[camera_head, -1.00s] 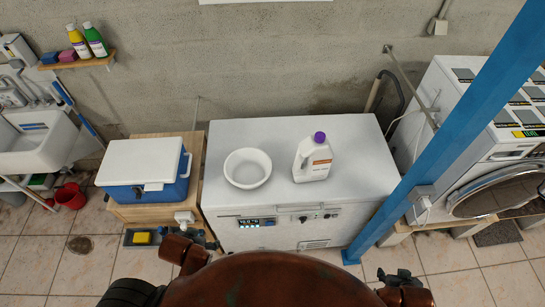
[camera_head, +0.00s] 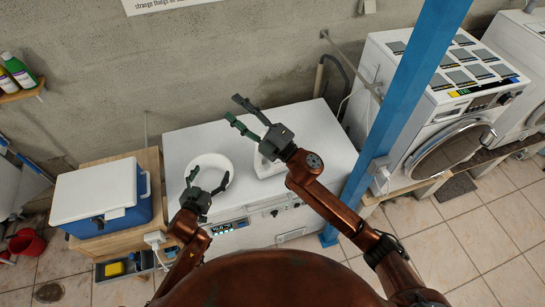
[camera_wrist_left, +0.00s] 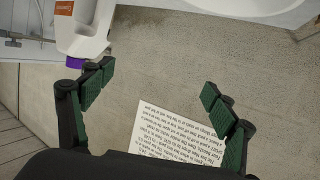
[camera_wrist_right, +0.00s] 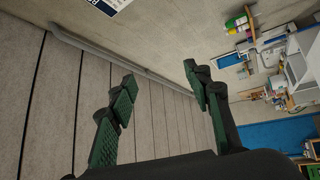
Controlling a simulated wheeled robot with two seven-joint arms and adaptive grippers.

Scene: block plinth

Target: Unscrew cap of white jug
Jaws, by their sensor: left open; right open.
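The white jug (camera_head: 263,168) stands on the white chest-type appliance and is mostly hidden behind my right gripper in the head view. Its purple cap (camera_wrist_left: 75,62) shows in the left wrist view, on the white jug body (camera_wrist_left: 88,25) with an orange label. The cap is seated on the neck. My left gripper (camera_head: 207,180) is open and empty in front of the white bowl (camera_head: 215,164); in its wrist view (camera_wrist_left: 158,80) the cap is beside one finger. My right gripper (camera_head: 235,108) is open and empty, raised above the jug in the picture; nothing is between its fingers (camera_wrist_right: 160,77).
The appliance top (camera_head: 320,150) is clear to the right of the jug. A blue and white cooler (camera_head: 98,197) stands at left. A blue post (camera_head: 405,100) rises at right, before a washing machine (camera_head: 450,148).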

